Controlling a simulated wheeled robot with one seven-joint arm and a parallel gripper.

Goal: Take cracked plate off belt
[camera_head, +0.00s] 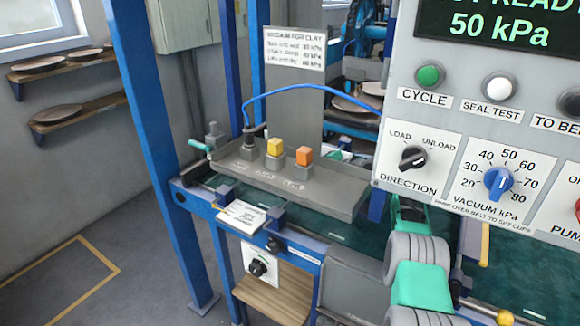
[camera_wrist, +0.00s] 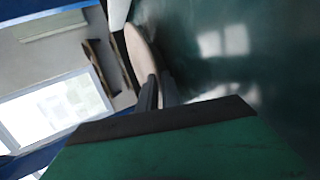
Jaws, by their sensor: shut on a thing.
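In the wrist view a pale beige plate (camera_wrist: 139,52) shows tilted and nearly edge-on. My gripper (camera_wrist: 158,82) is shut on the near edge of this plate with its two dark fingers. No crack can be made out at this angle. The dark green belt (camera_wrist: 235,70) lies to the right of the plate in the wrist view. In the head view the green belt (camera_head: 335,225) runs behind the blue frame, partly hidden by my arm and the control panel. My gripper and the held plate cannot be made out in the head view.
A control panel (camera_head: 455,115) reading 50 kPa fills the right of the head view. Wall shelves (camera_head: 85,112) hold several plates. A blue post (camera_head: 150,140) stands left; the floor beyond is clear.

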